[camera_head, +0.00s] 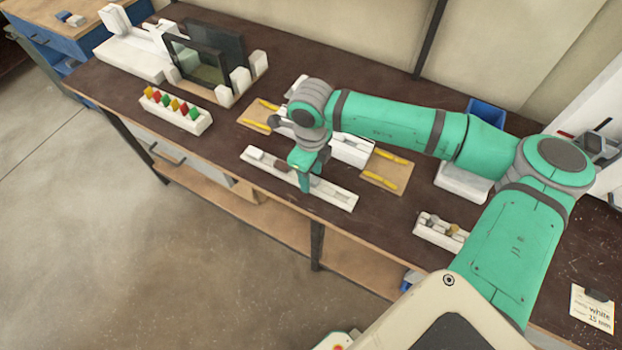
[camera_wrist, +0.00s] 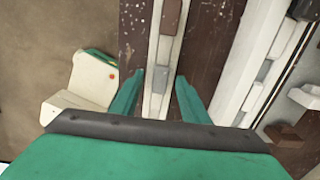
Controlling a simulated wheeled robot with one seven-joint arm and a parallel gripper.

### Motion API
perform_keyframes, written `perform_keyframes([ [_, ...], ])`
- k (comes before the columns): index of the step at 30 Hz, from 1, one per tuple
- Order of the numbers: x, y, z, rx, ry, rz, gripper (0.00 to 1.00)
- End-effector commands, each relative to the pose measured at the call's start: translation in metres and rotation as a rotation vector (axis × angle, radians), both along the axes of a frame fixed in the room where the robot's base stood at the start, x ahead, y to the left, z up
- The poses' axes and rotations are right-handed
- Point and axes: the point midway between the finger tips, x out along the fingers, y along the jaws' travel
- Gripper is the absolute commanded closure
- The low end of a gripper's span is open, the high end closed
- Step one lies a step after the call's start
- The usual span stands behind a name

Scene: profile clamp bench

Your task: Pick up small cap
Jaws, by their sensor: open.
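My gripper (camera_head: 304,181) is open, pointing down over a long white rail (camera_head: 337,194) near the bench's front edge. In the wrist view its two green fingers (camera_wrist: 158,96) stand on either side of the rail (camera_wrist: 154,54), with nothing held. A small light grey block (camera_wrist: 160,78) sits on the rail just ahead of the fingertips; it may be the small cap, but I cannot tell for sure. A brown block (camera_wrist: 170,16) sits farther along the rail; it also shows in the head view (camera_head: 281,166). My gripper hides part of the rail in the head view.
A white rack (camera_head: 178,114) holds several coloured pieces at the left. Boards with yellow strips (camera_head: 386,170) and a white fixture (camera_head: 352,150) lie behind the rail. A white tray (camera_head: 430,234) with small knobs is at right. A blue bin (camera_head: 487,112) stands behind.

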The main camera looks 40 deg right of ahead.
Motion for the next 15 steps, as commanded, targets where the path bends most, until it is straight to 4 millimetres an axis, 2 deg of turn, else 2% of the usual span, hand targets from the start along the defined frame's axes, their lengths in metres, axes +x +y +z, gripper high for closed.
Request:
perform_keyframes([
  [1, 0.0, 0.0, 0.0002, 0.0, 0.0, 0.0, 0.59],
  [2, 0.0, -0.0001, 0.0002, 0.0, 0.0, 0.0, 0.63],
  [6, 0.0001, -0.0001, 0.0004, 0.0, 0.0, 0.0, 0.97],
  [7, 0.0001, 0.0, 0.0004, 0.0, 0.0, 0.0, 1.0],
  [15, -0.0003, -0.0011, 0.0005, 0.0, 0.0, -0.001, 1.0],
])
